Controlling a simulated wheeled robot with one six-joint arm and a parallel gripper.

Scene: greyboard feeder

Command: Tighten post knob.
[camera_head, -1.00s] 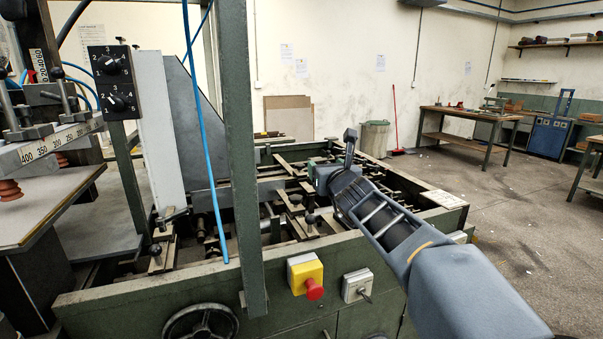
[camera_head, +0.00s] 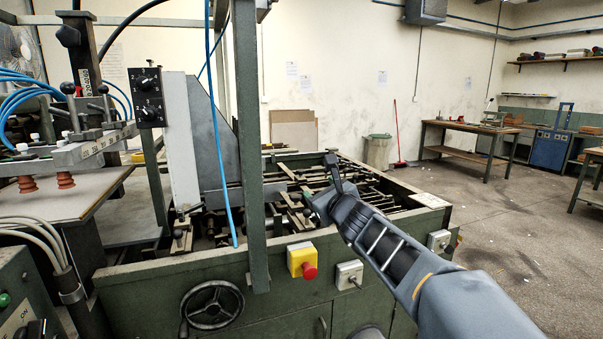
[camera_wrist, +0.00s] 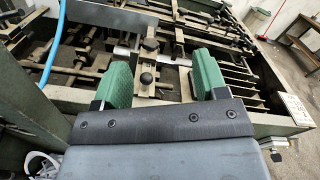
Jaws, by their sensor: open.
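In the wrist view, a black round knob (camera_wrist: 146,78) stands on a metal bracket of the feeder, between my gripper's green fingers and beyond their tips. A second black knob (camera_wrist: 149,45) sits farther along the same bracket. I cannot tell which one is the post knob. My gripper (camera_wrist: 163,78) is open and empty, with a wide gap between the fingers. In the head view, my gripper (camera_head: 335,178) is above the front part of the feeder bed. Its fingers partly hide the bars behind them.
The feeder's green front wall (camera_head: 150,290) carries a handwheel (camera_head: 212,304), a yellow box with a red button (camera_head: 302,262) and a switch box (camera_head: 349,275). A green upright (camera_head: 247,140) and a blue hose (camera_head: 222,170) stand left of my arm. Floor is open at right.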

